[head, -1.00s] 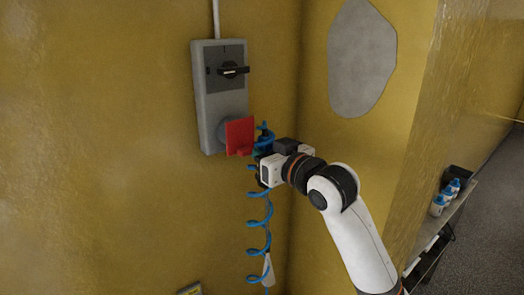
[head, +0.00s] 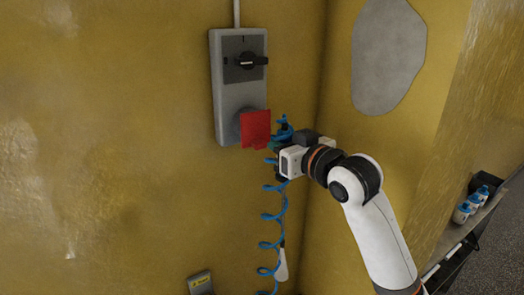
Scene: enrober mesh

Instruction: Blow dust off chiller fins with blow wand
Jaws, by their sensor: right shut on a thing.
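My right gripper (head: 282,160) is shut at the upper end of a blue coiled hose (head: 267,217), right of and just below a red plate (head: 256,129). Dark and teal parts show at its fingers, and its grip is partly hidden. The hose hangs down along the yellow wall. A pale tapered piece (head: 281,265) hangs beside its lower coils; I cannot tell if it is the blow wand. No chiller fins can be made out. My left gripper is not in view.
A grey switch box (head: 228,97) with a black rotary knob is on the wall behind the red plate. A grey panel (head: 388,60) is on the right wall. A shelf (head: 462,232) with several blue-and-white bottles stands at the right. A small labelled box (head: 201,284) is at the bottom.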

